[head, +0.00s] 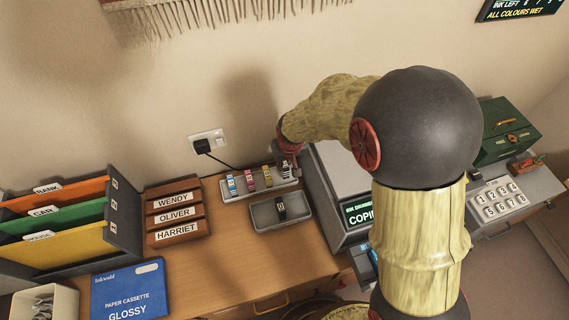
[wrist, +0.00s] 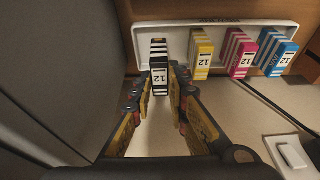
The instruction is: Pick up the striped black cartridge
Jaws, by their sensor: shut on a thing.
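The striped black cartridge (wrist: 159,52) stands at the left end of the white tray (wrist: 215,22) in the wrist view, with black and white stripes and a label reading 12. My gripper (wrist: 163,80) is shut on it, one finger at each side of its near end. In the head view my gripper (head: 288,165) is over the right end of the same tray (head: 238,195) and mostly hides this cartridge. I cannot tell whether the cartridge is clear of the tray floor.
Yellow (wrist: 203,50), magenta (wrist: 240,54) and cyan (wrist: 279,52) cartridges stand beside it. A grey tray (head: 262,222) in front holds another dark cartridge (head: 281,208). A grey copier (head: 335,185) stands close on the right. A socket with a plug (head: 203,145) is on the wall.

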